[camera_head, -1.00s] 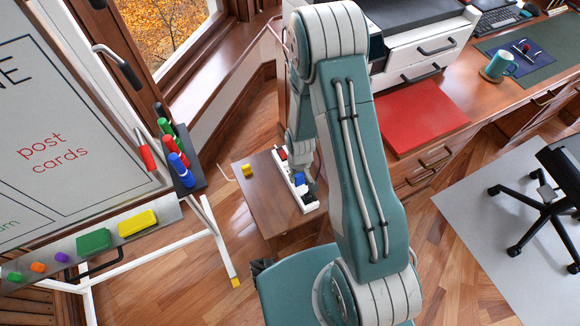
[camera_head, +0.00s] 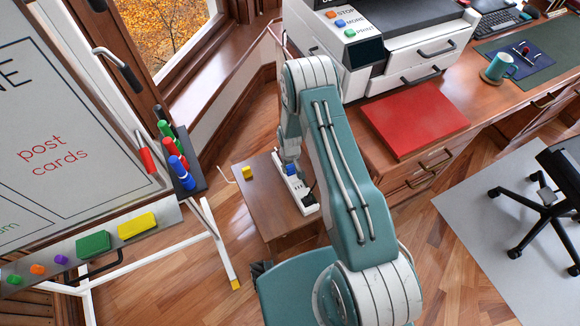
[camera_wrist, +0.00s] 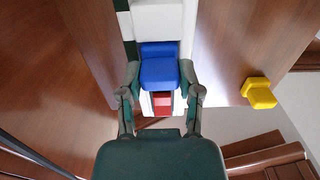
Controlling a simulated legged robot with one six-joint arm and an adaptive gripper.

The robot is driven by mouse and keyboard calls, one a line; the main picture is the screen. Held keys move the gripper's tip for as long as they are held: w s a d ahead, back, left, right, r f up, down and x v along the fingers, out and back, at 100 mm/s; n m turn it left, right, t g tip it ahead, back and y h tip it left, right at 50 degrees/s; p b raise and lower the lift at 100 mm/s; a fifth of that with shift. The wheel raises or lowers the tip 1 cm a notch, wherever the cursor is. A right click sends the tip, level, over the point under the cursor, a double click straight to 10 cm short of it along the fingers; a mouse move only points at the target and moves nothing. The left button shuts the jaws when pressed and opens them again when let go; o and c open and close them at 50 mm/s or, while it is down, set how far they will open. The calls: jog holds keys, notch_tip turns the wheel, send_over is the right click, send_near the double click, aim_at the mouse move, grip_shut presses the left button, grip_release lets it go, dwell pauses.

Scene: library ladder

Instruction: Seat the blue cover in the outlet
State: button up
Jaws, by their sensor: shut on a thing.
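The blue cover (camera_wrist: 160,68) is between the two fingers of my gripper (camera_wrist: 160,76) in the wrist view, and the fingers are shut on it. In the head view the blue cover (camera_head: 291,170) shows small at the end of my arm. The white outlet strip (camera_wrist: 158,20) runs beneath it, with dark sockets. The strip also shows on the small wooden table in the head view (camera_head: 301,194). A red switch (camera_wrist: 161,101) shows just below the cover in the wrist view. I cannot tell whether the cover touches the strip; its underside is hidden.
A yellow block (camera_head: 247,172) sits on the wooden table (camera_head: 262,205), left of the strip. A whiteboard stand (camera_head: 215,240) is at left. The desk with a printer (camera_head: 400,45) and red folder (camera_head: 415,118) is at right.

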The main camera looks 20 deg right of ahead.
jog(key=shift+f, duration=0.25)
jog(key=shift+c, duration=0.4)
jog(key=o, duration=0.9)
jog(key=shift+r, duration=0.1)
notch_tip(320, 180, up, 12)
notch_tip(320, 180, up, 14)
jog(key=t, duration=0.1)
send_over(290, 166)
jog(key=s+r+m+t, duration=0.15)
jog(key=s+r, duration=0.35)
jog(key=r, duration=0.9)
jog(key=s+r+t, duration=0.1)
jog(key=s+r, duration=0.6)
jog(key=s, duration=0.3)
jog(key=s+r+t, duration=0.2)
jog(key=s+r, duration=0.5)
jog(key=s, duration=0.4)
jog(key=shift+s+m, duration=0.15)
jog(key=shift+m, duration=0.2)
